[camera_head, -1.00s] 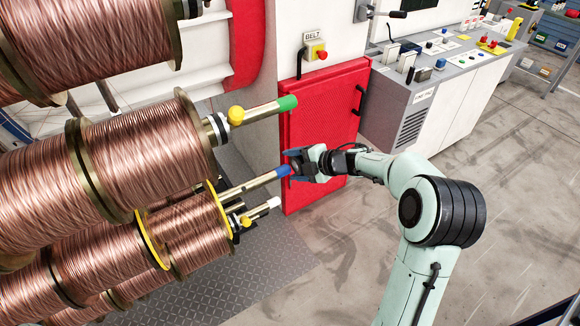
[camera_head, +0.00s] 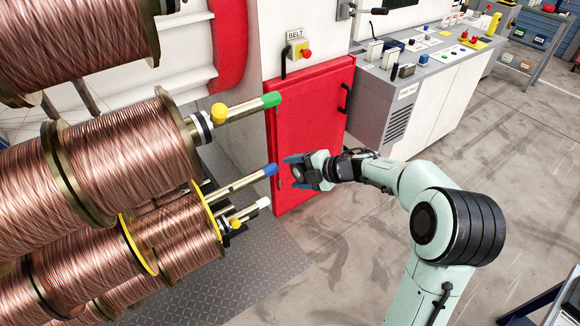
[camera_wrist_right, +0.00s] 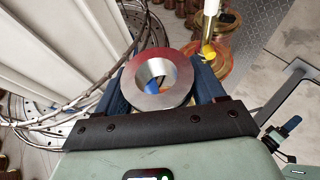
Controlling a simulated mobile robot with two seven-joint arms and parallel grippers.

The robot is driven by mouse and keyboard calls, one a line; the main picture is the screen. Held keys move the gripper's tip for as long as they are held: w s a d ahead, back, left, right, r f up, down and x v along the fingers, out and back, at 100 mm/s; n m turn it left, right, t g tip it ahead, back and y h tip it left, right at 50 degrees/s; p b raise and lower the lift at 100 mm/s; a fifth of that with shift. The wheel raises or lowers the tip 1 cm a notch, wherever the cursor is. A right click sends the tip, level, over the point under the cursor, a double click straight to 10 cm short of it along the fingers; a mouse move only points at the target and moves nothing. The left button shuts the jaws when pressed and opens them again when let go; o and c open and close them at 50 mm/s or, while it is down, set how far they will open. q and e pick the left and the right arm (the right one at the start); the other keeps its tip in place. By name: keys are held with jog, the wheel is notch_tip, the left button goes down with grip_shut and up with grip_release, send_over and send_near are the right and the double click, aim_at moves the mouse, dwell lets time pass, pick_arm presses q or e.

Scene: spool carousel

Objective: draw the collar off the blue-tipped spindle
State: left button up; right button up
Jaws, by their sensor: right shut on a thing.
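The blue-tipped spindle (camera_head: 238,184) sticks out bare to the right from a copper spool, and its blue tip (camera_head: 270,170) is free. My right gripper (camera_head: 295,172) is just right of the tip, with a small gap between them. In the right wrist view the gripper (camera_wrist_right: 158,88) is shut on the collar (camera_wrist_right: 177,72), a thick grey metal ring held between its two blue fingers. A bit of blue shows through the collar's hole. In the head view the collar is too small and shaded to make out well. My left gripper is not in view.
A green-tipped spindle (camera_head: 245,107) with a yellow knob lies above, and a white-tipped one (camera_head: 252,208) below. Large copper spools (camera_head: 125,150) fill the left. A red cabinet door (camera_head: 310,120) stands behind the gripper. The floor at right is open.

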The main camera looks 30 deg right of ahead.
jog(key=shift+s+d, duration=0.1)
jog(key=shift+s, duration=0.85)
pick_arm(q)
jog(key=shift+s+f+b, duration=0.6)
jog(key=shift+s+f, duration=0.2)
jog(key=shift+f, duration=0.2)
pick_arm(e)
jog(key=shift+s, duration=2.5)
